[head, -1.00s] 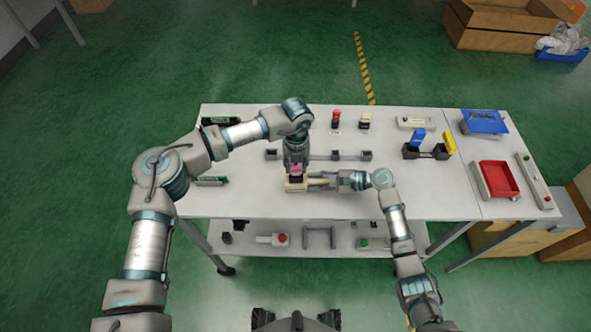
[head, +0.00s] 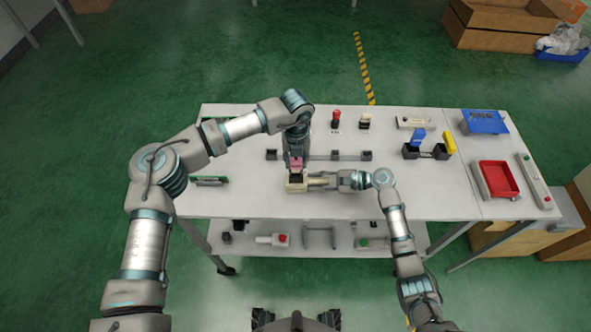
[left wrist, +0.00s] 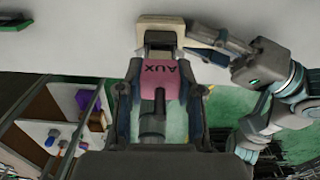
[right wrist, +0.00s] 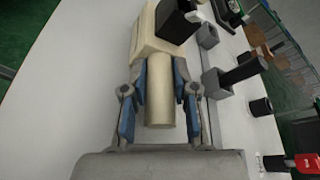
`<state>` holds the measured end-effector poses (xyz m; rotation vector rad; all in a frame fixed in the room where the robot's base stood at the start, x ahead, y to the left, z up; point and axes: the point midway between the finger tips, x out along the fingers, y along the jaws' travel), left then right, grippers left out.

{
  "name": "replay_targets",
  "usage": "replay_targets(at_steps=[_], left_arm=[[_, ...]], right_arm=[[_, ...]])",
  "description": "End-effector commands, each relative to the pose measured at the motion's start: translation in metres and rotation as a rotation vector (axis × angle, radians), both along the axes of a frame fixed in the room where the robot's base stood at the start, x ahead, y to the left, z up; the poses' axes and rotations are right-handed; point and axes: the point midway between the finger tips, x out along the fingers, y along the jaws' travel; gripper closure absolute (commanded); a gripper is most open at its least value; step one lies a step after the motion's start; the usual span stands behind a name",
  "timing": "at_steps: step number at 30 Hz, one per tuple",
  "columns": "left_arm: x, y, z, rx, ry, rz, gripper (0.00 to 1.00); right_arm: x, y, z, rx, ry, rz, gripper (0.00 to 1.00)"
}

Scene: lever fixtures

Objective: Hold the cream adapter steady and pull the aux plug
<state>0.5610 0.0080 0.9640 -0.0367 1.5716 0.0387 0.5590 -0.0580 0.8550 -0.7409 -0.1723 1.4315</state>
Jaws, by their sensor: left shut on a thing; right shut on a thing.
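The cream adapter (head: 294,187) is near the front middle of the table; a black part is on it. My right gripper (head: 323,181) is shut on its round cream handle (right wrist: 159,100), coming in from the right. The pink aux plug (head: 296,163), marked AUX in the left wrist view (left wrist: 158,75), is just beyond the black part. My left gripper (left wrist: 160,88) is shut on the plug, with a finger on each side. The black part (left wrist: 160,43) shows between plug and adapter there. I cannot tell whether the plug is still seated.
A rail with dark blocks (head: 335,155) lies behind the adapter. A red plug (head: 336,117) and a cream-and-black one (head: 365,121) stand at the back. A red tray (head: 499,179) and a blue tray (head: 484,122) are at the right.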

Motion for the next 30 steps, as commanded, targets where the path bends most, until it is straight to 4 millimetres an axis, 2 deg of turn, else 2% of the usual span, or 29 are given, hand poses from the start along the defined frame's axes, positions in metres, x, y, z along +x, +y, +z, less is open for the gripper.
replay_targets(at_steps=[12, 23, 30], left_arm=[[0.0, 0.0, 0.016, -0.001, 0.0, 0.0, 1.0], [0.0, 0.0, 0.017, -0.001, 0.0, 0.0, 1.0], [0.001, 0.0, 0.032, -0.001, -0.003, 0.0, 1.0]], right_arm=[[0.0, -0.001, -0.002, -0.003, 0.002, -0.001, 1.0], [0.0, 0.0, -0.002, -0.003, 0.002, -0.001, 1.0], [0.0, -0.001, -0.002, -0.003, 0.002, -0.001, 1.0]])
